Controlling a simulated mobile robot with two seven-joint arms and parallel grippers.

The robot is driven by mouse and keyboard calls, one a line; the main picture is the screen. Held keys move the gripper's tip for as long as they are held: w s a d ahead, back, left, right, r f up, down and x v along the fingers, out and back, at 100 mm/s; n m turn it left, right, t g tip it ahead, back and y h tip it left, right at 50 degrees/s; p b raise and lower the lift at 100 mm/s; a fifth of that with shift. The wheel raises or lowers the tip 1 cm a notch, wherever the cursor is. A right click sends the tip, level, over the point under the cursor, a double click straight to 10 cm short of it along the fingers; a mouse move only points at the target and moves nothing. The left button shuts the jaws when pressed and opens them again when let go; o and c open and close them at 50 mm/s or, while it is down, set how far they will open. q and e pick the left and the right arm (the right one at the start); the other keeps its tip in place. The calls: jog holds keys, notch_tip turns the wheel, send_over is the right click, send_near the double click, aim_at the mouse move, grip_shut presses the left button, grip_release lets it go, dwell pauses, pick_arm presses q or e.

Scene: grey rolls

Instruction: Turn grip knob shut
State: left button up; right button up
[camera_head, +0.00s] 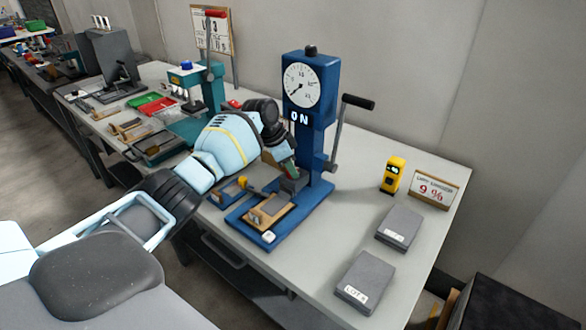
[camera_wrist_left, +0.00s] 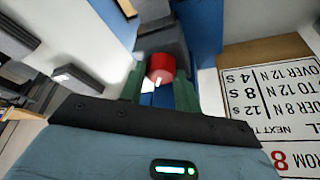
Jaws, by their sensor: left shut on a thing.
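A blue test stand (camera_head: 311,150) with a round dial (camera_head: 301,86) and an "ON" display stands on the bench. A red knob (camera_wrist_left: 160,67) shows in the left wrist view, in front of a dark grey block (camera_wrist_left: 160,42). My left gripper (camera_head: 284,165) reaches to the front of the stand's column, above its blue base. In the left wrist view its green fingers (camera_wrist_left: 158,90) stand on both sides of the red knob, shut on it. The knob is hidden in the head view behind my gripper. My right gripper is not in view.
A black-handled lever (camera_head: 358,102) sticks out at the stand's right. A wooden block (camera_head: 268,209) lies on its base. Two grey boxes (camera_head: 399,228), a yellow device (camera_head: 392,175) and a "9 %" sign (camera_head: 434,189) stand to the right. A teal press (camera_head: 205,95) stands to the left.

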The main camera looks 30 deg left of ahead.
pick_arm(q)
jog(key=shift+f+m+g+h+b, duration=0.25)
jog(key=shift+m+g+b, duration=0.2)
jog(key=shift+m, duration=0.55)
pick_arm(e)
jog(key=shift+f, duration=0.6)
pick_arm(q)
jog(key=shift+r, duration=0.1)
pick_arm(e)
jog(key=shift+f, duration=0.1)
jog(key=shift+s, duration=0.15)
pick_arm(q)
jog(key=o, duration=0.9)
jog(key=shift+o, duration=0.4)
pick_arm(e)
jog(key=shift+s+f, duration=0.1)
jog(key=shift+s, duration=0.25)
pick_arm(q)
jog(key=shift+r, duration=0.1)
jog(key=shift+r, duration=0.1)
jog(key=v, duration=0.7)
jog(key=shift+a+r, duration=0.15)
jog(key=shift+r, duration=0.1)
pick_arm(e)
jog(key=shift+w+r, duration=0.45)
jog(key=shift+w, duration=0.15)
